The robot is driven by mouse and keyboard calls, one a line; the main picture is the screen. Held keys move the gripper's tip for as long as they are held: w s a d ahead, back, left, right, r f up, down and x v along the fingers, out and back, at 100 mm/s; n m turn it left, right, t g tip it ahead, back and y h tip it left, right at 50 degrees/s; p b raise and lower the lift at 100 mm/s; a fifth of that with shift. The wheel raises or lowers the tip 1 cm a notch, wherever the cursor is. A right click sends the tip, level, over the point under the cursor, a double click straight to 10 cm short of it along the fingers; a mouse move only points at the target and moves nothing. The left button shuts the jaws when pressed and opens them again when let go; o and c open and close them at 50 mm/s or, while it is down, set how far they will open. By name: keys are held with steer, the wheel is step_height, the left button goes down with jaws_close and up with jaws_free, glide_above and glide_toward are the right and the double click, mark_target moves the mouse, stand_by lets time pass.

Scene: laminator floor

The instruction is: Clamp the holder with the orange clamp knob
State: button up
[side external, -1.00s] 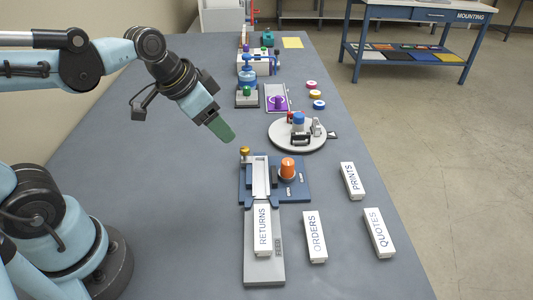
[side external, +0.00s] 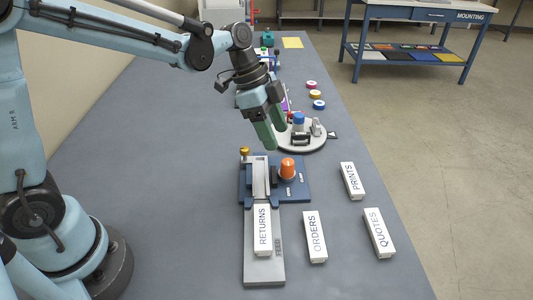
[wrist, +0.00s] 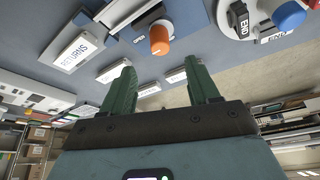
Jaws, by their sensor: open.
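The orange clamp knob (side external: 287,167) stands on the right part of the blue fixture base (side external: 303,190). A pale holder channel (side external: 260,178) is on the fixture's left part, with a brass knob (side external: 244,151) at its back left corner. The white RETURNS block (side external: 263,231) lies on the grey rail in front of the fixture. My gripper (side external: 276,140) is open and empty, above and behind the fixture, with its green fingers pointing down. In the wrist view the orange knob (wrist: 160,40) shows beyond the finger tips, apart from them.
White blocks marked ORDERS (side external: 315,237), QUOTES (side external: 379,233) and PRINTS (side external: 352,181) lie to the right and front. A round turntable (side external: 315,143) with bottles stands behind the fixture, close to my gripper. Coloured rolls (side external: 315,94) lie farther back. The table's left side is clear.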

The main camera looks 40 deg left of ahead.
mark_target(287, 161)
steer(key=x, duration=0.9)
steer(key=shift+d+f, duration=0.1)
steer(key=shift+c, duration=0.3)
steer(key=c, duration=1)
